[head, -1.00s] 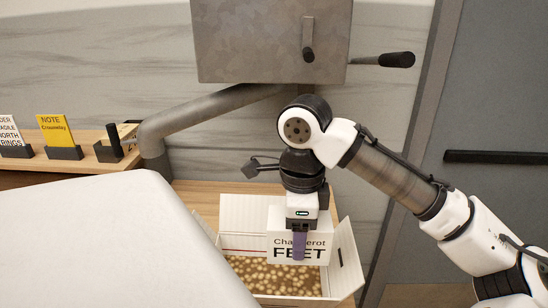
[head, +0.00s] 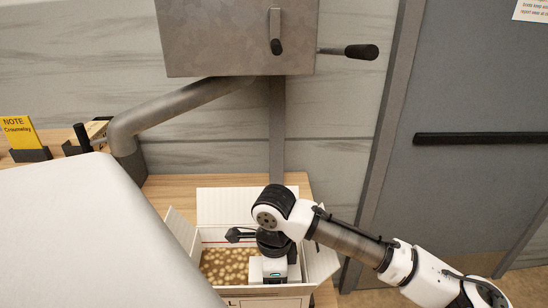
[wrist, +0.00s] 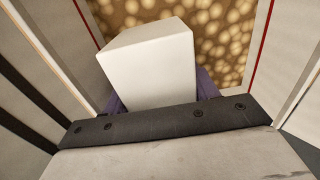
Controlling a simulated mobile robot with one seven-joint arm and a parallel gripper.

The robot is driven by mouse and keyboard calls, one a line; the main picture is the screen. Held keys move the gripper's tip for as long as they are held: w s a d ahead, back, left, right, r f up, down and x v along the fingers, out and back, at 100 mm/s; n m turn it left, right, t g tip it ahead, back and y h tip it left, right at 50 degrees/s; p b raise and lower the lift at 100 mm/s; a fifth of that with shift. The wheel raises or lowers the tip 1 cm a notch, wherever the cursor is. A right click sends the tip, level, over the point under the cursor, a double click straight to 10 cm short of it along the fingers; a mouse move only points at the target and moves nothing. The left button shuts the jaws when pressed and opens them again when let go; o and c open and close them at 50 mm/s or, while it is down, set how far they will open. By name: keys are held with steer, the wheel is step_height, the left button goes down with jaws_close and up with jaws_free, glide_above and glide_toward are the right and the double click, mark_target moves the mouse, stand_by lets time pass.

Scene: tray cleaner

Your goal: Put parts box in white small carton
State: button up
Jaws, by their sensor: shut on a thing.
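The parts box (wrist: 150,65) is a plain white block in the wrist view. My gripper (wrist: 160,98) is shut on it, with purple fingers at its two sides. In the head view my gripper (head: 274,272) reaches down inside the open white small carton (head: 228,207), towards its right side. The parts box (head: 256,269) shows there only in part beside my gripper; the fingers are hidden. The box is within the carton's walls, over its speckled brown bottom. I cannot tell whether it touches the bottom.
The carton stands with flaps open on a wooden table (head: 160,188). A large pale rounded surface (head: 90,230) fills the lower left. A grey metal box (head: 235,35) with handles and a pipe (head: 190,105) is behind. A yellow note stand (head: 20,133) is left. A grey door (head: 460,190) is right.

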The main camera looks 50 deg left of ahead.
steer(key=shift+f, duration=1.35)
steer(key=shift+f, duration=0.15)
steer(key=o, duration=0.9)
step_height(320, 180, up, 12)
steer(key=shift+r+b, duration=0.2)
steer(key=shift+b, duration=0.35)
